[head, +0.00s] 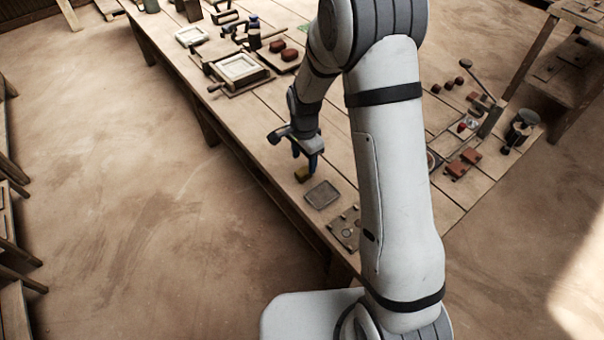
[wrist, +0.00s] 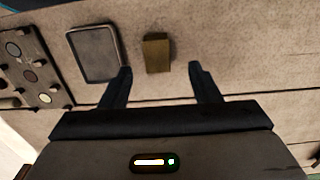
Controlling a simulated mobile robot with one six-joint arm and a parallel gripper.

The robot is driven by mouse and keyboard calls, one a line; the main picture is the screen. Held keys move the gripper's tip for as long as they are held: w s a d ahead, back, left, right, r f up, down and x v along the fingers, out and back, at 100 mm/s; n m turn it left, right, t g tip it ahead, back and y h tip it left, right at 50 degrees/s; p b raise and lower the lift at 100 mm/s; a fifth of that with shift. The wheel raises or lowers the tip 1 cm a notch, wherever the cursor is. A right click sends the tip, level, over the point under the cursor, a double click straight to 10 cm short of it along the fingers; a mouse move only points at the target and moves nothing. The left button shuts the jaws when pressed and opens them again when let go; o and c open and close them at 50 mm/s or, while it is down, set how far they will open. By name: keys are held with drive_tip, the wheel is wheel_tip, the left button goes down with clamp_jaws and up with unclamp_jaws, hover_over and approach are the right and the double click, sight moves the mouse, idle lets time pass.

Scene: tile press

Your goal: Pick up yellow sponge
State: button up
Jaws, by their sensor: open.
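The yellow sponge (wrist: 157,53) is a small, dull yellow-brown block lying on the wooden table. In the wrist view it sits ahead of my open fingers, roughly between their lines and a little nearer the left one. My gripper (wrist: 161,72) is open with nothing between its fingers. In the head view the sponge (head: 302,174) lies near the table's front edge, just below my gripper (head: 312,166), whose fingers point down. Whether the fingertips touch the table cannot be told.
A shallow grey tray (wrist: 95,53) lies close left of the sponge. A plate with round discs (wrist: 35,70) is beyond it. The table (head: 265,128) also carries a framed press (head: 240,68) at the back left and a lever tool (head: 490,100) at right. Bare planks lie right of the sponge in the wrist view.

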sight(304, 171)
drive_tip(key=f, duration=0.5)
drive_tip(key=shift+s, duration=0.3)
drive_tip(key=shift+c, duration=0.4)
drive_tip(key=c, duration=1)
drive_tip(key=shift+o, duration=0.2)
